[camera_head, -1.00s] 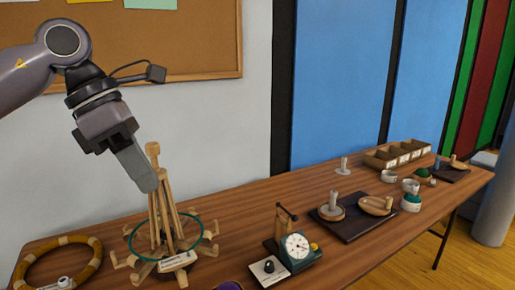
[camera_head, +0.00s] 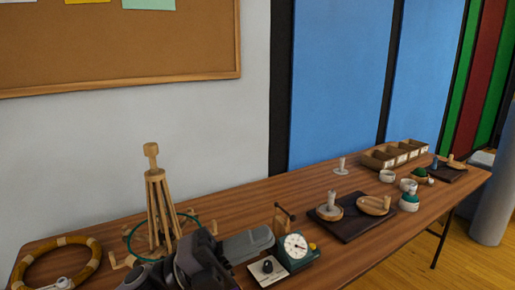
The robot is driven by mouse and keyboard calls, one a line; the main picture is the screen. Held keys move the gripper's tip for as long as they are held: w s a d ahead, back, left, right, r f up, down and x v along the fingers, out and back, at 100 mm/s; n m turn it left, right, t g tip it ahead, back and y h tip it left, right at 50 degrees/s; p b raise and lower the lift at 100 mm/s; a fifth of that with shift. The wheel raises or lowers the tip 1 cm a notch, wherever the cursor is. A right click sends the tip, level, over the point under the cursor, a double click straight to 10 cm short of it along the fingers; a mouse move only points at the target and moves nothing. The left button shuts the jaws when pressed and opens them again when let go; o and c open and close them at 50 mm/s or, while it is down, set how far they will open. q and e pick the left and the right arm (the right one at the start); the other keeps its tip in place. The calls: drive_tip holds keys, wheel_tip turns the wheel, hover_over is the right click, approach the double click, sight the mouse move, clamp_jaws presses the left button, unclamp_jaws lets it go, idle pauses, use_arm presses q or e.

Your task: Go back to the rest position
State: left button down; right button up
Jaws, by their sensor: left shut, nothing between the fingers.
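My left gripper (camera_head: 262,238) is low at the bottom of the head view, with its fingers together and pointing right. Nothing shows between them. It is in front of the wooden stand (camera_head: 155,205) and hides part of its base and of the green ring (camera_head: 128,238) around it. The fingertips show just left of the teal dial gauge (camera_head: 297,250); I cannot tell whether they touch anything. My right gripper is out of view.
A wooden ring (camera_head: 84,271) lies at the left of the table (camera_head: 245,197). A dark tray (camera_head: 345,231) with wooden pieces is right of the gauge. White cups, a green-based item and a compartment box (camera_head: 378,162) stand farther right. The back middle of the table is clear.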

use_arm(q)
drive_tip(key=w+a+f+n+t+y, duration=0.1)
drive_tip(key=a+f+n+t+y, duration=0.4)
drive_tip(key=f+n+t+y, duration=0.5)
drive_tip(key=a+f+n+t+y, duration=0.4)
drive_tip(key=f+n, duration=0.4)
drive_tip(key=n, duration=0.5)
drive_tip(key=s+a+f+n+g+y, duration=0.3)
drive_tip(key=s+a+f+n, duration=0.1)
drive_tip(key=s+f, duration=0.4)
drive_tip(key=s+a+f+n+g+y, duration=0.3)
drive_tip(key=s+a+f+n, duration=0.2)
drive_tip(key=s+f, duration=0.3)
wheel_tip(320, 180, down, 4)
drive_tip(key=shift+a+f+n+g+y, duration=0.3)
drive_tip(key=shift+a+g, duration=0.1)
drive_tip(key=shift+a, duration=0.5)
drive_tip(key=shift+w+r, duration=0.1)
